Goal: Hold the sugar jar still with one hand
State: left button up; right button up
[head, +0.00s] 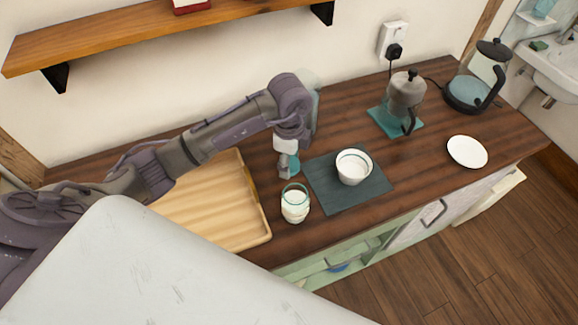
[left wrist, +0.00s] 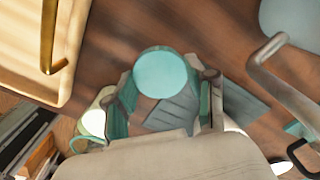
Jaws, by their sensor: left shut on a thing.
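My left gripper (head: 287,168) reaches down to the counter between the wooden tray and the dark mat. It is shut on the sugar jar, whose teal side (head: 294,162) shows behind the fingers. In the left wrist view the jar's round teal top (left wrist: 163,73) sits between the fingers of the left gripper (left wrist: 168,98). The jar looks upright, and most of its body is hidden by the gripper. My right gripper is in neither view.
A glass with white contents (head: 295,205) stands close in front of the gripper. A white bowl (head: 354,167) sits on a dark mat (head: 325,192). A wooden tray (head: 220,205) lies left. A moka pot (head: 405,92), kettle (head: 468,92) and white plate (head: 467,151) stand right.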

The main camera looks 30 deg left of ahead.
pick_arm(q)
notch_tip(320, 180, down, 4)
jog(key=shift+r+p, duration=0.1)
jog(key=shift+p, duration=0.5)
jog(key=shift+f, duration=0.25)
jog(key=shift+f, duration=0.15)
jog(key=o, duration=1.3)
jog(key=shift+a, duration=0.1)
